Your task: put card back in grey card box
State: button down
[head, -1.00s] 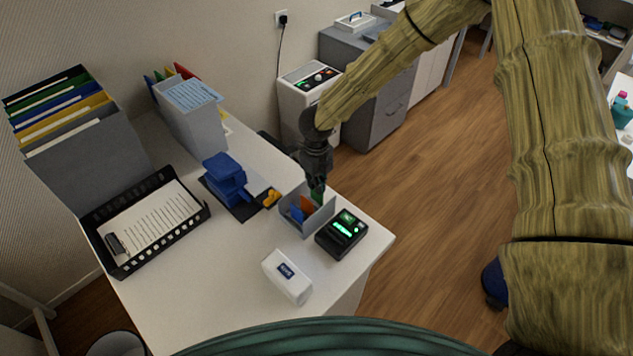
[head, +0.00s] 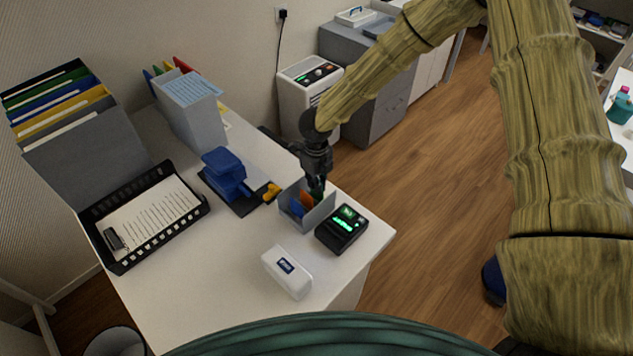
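The grey card box (head: 312,220) stands open near the right edge of the white desk. It holds a blue card (head: 297,208) and an orange card (head: 307,201). My gripper (head: 317,188) points down over the back right part of the box, with its fingertips at about rim height. A small dark green card (head: 318,184) shows at the fingertips, mostly hidden by them. Whether the fingers are closed on it or apart from it is too small to tell.
A black card terminal (head: 342,230) with a green-lit display stands right beside the box. A white case (head: 287,272) lies in front. A blue stapler-like object (head: 225,175) and a yellow item (head: 271,192) are to the left. The desk's front middle is clear.

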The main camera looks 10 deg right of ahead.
jog(key=c, duration=1.6)
grip_release()
jog(key=shift+o, duration=0.2)
jog(key=shift+r, duration=0.15)
notch_tip(320, 180, up, 12)
